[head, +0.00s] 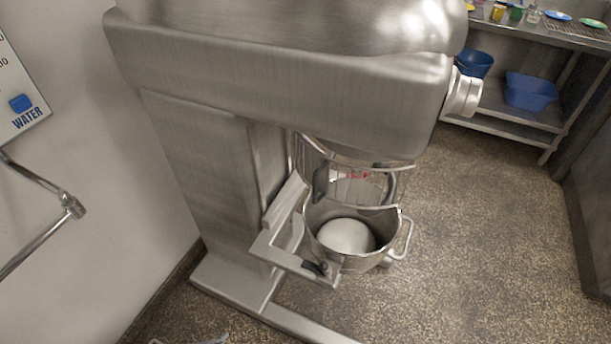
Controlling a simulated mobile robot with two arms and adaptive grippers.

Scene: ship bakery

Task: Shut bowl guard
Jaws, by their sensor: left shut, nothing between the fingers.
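The bowl guard (355,190) is a clear curved panel with a metal rim and red lettering, below the mixer head. It stands over the far side of the steel bowl (379,257). The near side above the bowl looks uncovered, and pale dough (346,236) shows inside. A dark part (320,184) sits at the guard's left edge. My right gripper is out of view.
The large steel mixer (285,85) fills the upper middle. Its bowl cradle (288,257) juts out at the near left. A bent metal pipe (70,204) sticks out at left. A steel shelf (518,133) with blue tubs is at far right. The floor right of the mixer is clear.

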